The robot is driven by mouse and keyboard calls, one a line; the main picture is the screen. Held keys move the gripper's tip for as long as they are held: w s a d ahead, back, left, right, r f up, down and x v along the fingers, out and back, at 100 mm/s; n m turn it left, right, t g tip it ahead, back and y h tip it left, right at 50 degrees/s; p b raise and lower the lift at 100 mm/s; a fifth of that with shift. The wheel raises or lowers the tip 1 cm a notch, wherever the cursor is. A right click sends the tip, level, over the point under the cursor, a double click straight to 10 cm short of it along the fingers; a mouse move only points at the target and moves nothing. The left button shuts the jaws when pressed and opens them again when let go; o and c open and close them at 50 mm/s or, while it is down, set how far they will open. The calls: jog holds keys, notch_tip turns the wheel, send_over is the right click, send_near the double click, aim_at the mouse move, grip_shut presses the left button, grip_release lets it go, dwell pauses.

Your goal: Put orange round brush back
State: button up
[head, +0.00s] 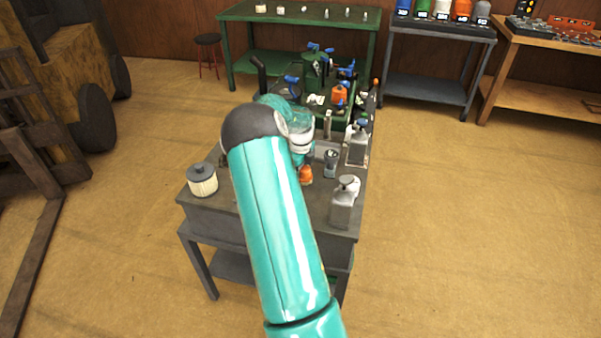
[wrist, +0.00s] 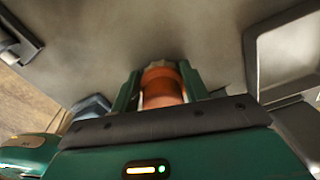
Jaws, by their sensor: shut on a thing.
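The orange round brush (wrist: 162,87) is between the two fingers of my gripper (wrist: 160,90) in the wrist view. My gripper is shut on it. A pale tip shows at the brush's far end, close to a grey surface; I cannot tell if it touches. In the head view a bit of orange (head: 305,174), likely the brush, shows just beside my arm over the grey work table (head: 345,222). My arm hides the gripper and much of the table middle there.
A filter canister (head: 202,181) stands at the table's left corner. Grey jugs (head: 342,203) (head: 358,145) stand along its right side, with a small dark-topped container (head: 331,160) between. A green tray area (head: 345,112) behind holds several bottles. The floor right of the table is clear.

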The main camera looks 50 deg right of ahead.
jog(key=shift+f, duration=0.15)
jog(key=o, duration=0.9)
